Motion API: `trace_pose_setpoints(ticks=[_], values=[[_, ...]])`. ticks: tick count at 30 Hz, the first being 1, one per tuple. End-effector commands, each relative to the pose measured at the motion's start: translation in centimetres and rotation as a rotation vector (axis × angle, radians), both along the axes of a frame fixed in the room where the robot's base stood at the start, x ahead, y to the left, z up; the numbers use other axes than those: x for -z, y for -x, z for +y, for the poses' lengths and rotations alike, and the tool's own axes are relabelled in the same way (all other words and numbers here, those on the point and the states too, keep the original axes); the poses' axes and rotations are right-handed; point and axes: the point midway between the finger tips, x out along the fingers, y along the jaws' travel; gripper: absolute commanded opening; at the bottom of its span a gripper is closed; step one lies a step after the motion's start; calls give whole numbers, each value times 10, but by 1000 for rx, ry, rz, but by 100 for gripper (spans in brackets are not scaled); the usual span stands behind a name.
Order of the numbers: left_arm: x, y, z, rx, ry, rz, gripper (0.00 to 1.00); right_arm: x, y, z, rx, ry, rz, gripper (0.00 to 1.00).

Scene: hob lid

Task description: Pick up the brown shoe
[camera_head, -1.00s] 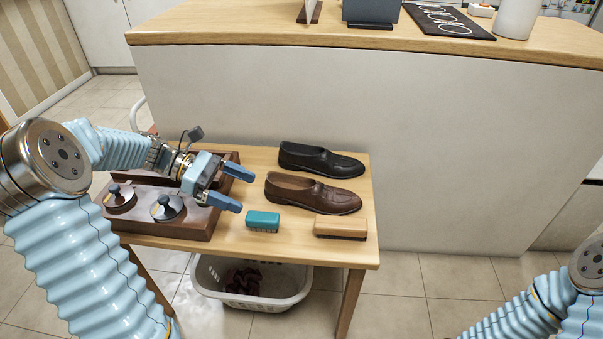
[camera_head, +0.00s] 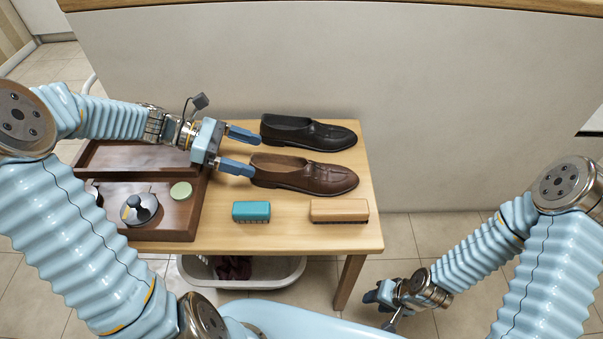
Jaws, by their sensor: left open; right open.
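The brown shoe (camera_head: 310,176) lies on the wooden table, its toe to the right and its heel to the left. A black shoe (camera_head: 308,133) lies just behind it, pointing the same way. My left gripper (camera_head: 250,153) is open at the heel end of the brown shoe. Its far finger is near the black shoe's heel and its near finger is at the brown shoe's heel; I cannot tell whether it touches. My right gripper (camera_head: 378,297) is low at the bottom right, away from the table, and partly hidden by its own wrist.
A teal brush (camera_head: 251,211) and a wooden brush (camera_head: 339,210) lie in front of the brown shoe. A dark wooden box (camera_head: 150,157) with a knobbed lid and a green disc is at left. A white basket (camera_head: 197,272) stands below. A white panel rises behind the table (camera_head: 290,240).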

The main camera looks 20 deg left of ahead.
Motion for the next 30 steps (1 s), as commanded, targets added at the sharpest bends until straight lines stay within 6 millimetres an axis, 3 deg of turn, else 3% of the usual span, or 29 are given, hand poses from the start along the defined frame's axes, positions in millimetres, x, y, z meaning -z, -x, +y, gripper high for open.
trace_pose_setpoints(ticks=[9, 18, 30], values=[[19, -8, -41, 4, 1, 1, 89, 3, -1, -1, 2, 1, -1, 43], [21, -9, -47, 1, -1, 0, 89, 3, -1, -1, 2, 2, -1, 43], [21, -9, -47, 1, -1, 0, 29, 3, -1, -1, 2, 1, -1, 43]])
